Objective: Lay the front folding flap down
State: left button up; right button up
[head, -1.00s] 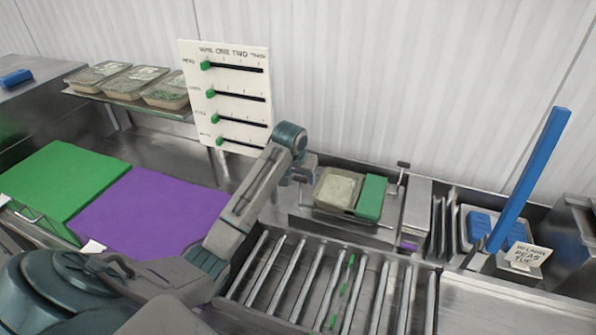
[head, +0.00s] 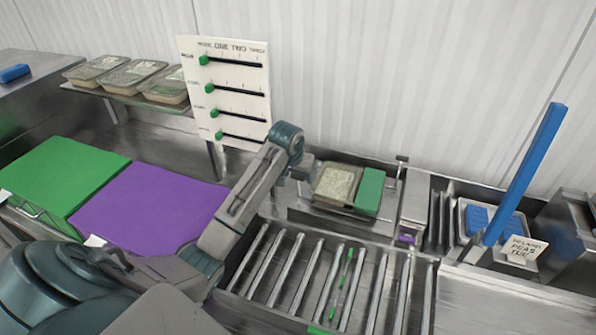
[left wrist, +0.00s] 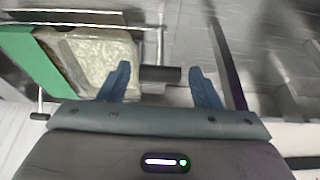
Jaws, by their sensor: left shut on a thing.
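My left gripper (head: 304,168) is at the left side of the frame that holds the rice tray. In the left wrist view its two blue fingers (left wrist: 162,85) stand on either side of a short dark bar (left wrist: 160,74), and it is shut on this bar. The clear tray of rice (head: 336,184) sits beside a green block (head: 369,191); both also show in the left wrist view, left of the fingers. I cannot make out the front folding flap as a separate part or tell its angle. My right gripper is not in view.
A roller bed (head: 262,270) with green bits lies in front of the tray. A purple board (head: 150,210) and a green board (head: 60,172) lie at left. A slider panel (head: 225,92) stands behind my arm. A tall blue bar (head: 525,172) rises at right.

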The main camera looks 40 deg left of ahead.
pick_arm(q)
jog(key=shift+s+d+f, duration=0.2)
jog(key=shift+s+f, duration=0.15)
jog(key=shift+s, duration=0.4)
jog(key=shift+s+d+f, duration=0.15)
jog(key=shift+s+f, duration=0.2)
jog(key=shift+s, duration=0.4)
jog(key=shift+s+d+f, duration=0.2)
jog(key=shift+s+f, duration=0.15)
jog(key=shift+s, duration=0.4)
jog(key=shift+o, duration=0.7)
jog(key=v, duration=0.7)
